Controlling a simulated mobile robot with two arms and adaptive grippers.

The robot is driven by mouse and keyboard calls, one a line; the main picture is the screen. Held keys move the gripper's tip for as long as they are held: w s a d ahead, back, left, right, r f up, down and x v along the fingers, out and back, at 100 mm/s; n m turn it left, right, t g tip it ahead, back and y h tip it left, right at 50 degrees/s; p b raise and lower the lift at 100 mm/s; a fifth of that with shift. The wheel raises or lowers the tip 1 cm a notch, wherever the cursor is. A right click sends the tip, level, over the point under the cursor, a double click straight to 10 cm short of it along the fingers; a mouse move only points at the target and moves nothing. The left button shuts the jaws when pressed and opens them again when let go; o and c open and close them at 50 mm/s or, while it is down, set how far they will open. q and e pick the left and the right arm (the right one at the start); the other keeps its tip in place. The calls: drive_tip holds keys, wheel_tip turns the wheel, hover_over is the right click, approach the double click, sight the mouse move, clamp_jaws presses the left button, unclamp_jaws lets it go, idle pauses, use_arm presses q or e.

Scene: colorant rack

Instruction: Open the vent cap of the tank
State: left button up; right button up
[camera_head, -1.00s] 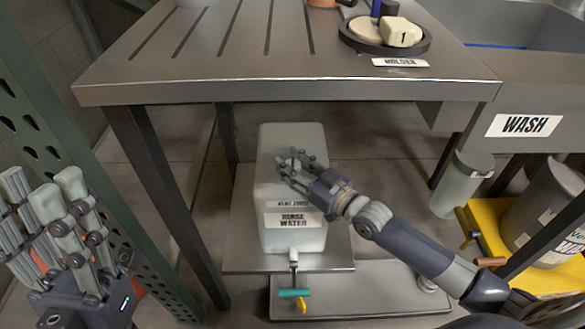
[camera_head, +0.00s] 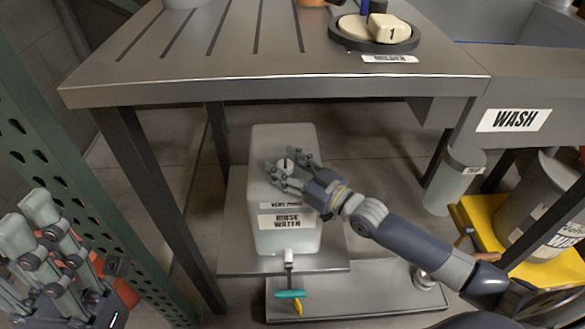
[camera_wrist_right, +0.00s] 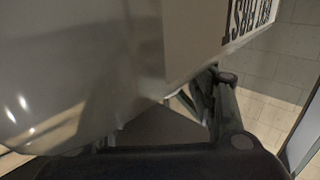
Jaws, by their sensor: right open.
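The tank (camera_head: 270,185) is a pale, box-shaped container labelled "RINSE WATER", standing on a low metal shelf under the table. Its small round whitish vent cap (camera_head: 286,164) shows on the tank's upper part between my right fingers. My right gripper (camera_head: 287,167) is open, with its fingers around the cap; I cannot tell whether they touch it. In the right wrist view the tank's pale wall (camera_wrist_right: 90,60) fills much of the picture, its label is cut off, and the cap is not visible. My left gripper (camera_head: 28,228) is at the lower left, fingers apart and empty.
The metal table top (camera_head: 270,60) overhangs the tank. A tap with a teal handle (camera_head: 290,294) is at the tank's lower front. A green perforated post (camera_head: 50,150) stands left. A grey container (camera_head: 455,180) and a yellow tray (camera_head: 480,214) stand right.

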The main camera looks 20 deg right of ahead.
drive_tip(key=v, duration=1.2)
idle(0.4)
